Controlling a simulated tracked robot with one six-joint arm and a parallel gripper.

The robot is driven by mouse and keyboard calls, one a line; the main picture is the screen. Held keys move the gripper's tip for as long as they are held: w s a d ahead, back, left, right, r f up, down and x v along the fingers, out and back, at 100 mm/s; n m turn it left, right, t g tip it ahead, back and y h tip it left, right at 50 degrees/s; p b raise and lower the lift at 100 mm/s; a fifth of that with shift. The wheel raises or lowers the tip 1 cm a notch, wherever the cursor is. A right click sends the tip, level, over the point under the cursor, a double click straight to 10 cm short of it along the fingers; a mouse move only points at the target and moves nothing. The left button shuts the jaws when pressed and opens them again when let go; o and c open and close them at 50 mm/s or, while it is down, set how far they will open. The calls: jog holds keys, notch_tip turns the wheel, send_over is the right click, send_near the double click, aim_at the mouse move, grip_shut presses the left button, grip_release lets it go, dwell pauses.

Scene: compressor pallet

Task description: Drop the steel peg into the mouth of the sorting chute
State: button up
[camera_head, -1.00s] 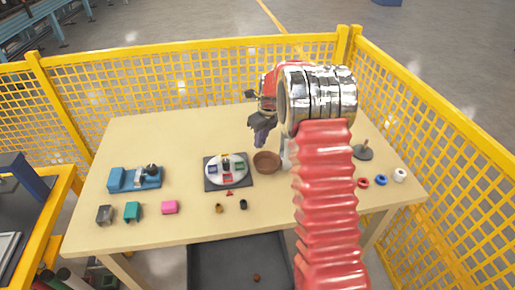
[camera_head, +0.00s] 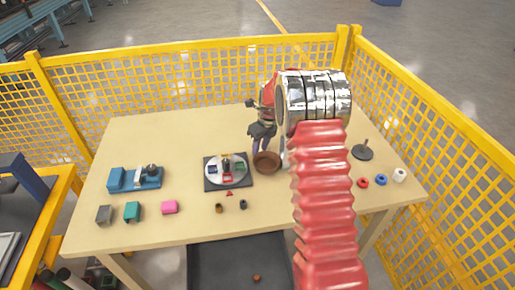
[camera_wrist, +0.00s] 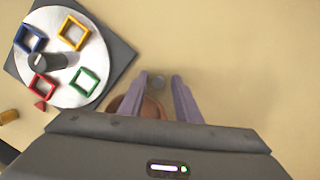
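My gripper (camera_head: 261,142) is over the back edge of a brown bowl (camera_head: 266,162), right of a round white disc. In the wrist view its two purple fingers (camera_wrist: 162,92) stand apart and look open. A small grey round end, probably the steel peg (camera_wrist: 157,82), shows between the fingertips, with no clear contact on both sides. The fingers and palm partly hide the bowl (camera_wrist: 125,105). A dark upright cylinder with a light round top, possibly the sorting chute (camera_wrist: 38,60), stands on the disc. It also shows in the head view (camera_head: 226,160).
The disc (camera_wrist: 62,89) carries several coloured square frames on a dark plate (camera_head: 212,187). A blue fixture (camera_head: 134,178) and coloured blocks (camera_head: 132,211) are on the left. Rings (camera_head: 381,180) and a dark stand (camera_head: 362,152) are on the right. Yellow fencing surrounds the table's back and right.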

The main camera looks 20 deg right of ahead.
jog(key=shift+r, duration=0.1)
jog(key=v, duration=1.2)
dwell(0.5)
